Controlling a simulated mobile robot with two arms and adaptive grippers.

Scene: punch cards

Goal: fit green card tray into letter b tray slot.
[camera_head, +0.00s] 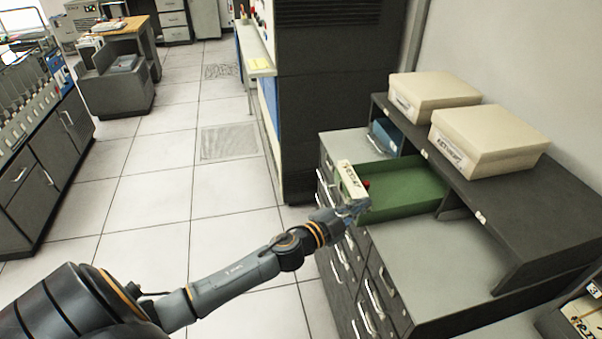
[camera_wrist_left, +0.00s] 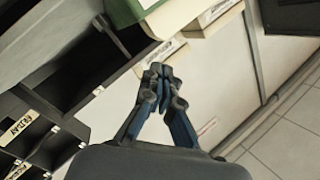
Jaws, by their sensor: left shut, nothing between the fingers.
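The green card tray (camera_head: 405,188) lies on the cabinet top. Its far end reaches the opening under the dark shelf, and its labelled front faces the aisle. A small red thing sits inside near the front. In the left wrist view a green part (camera_wrist_left: 122,12) shows at the top edge. The shelf front carries small white labels (camera_head: 424,154) over its slots; I cannot read which is letter b. My left gripper (camera_head: 355,208) is beside the tray's front end; whether it touches is unclear. Its fingers (camera_wrist_left: 162,72) are shut and empty. My right gripper is not in view.
A blue tray (camera_head: 384,138) sits in the slot behind the green one. Two cream boxes (camera_head: 433,94) (camera_head: 488,138) stand on the shelf (camera_head: 540,205). The cabinet top (camera_head: 440,262) in front of the nearer slots is clear. Tiled floor (camera_head: 155,200) lies open to the left.

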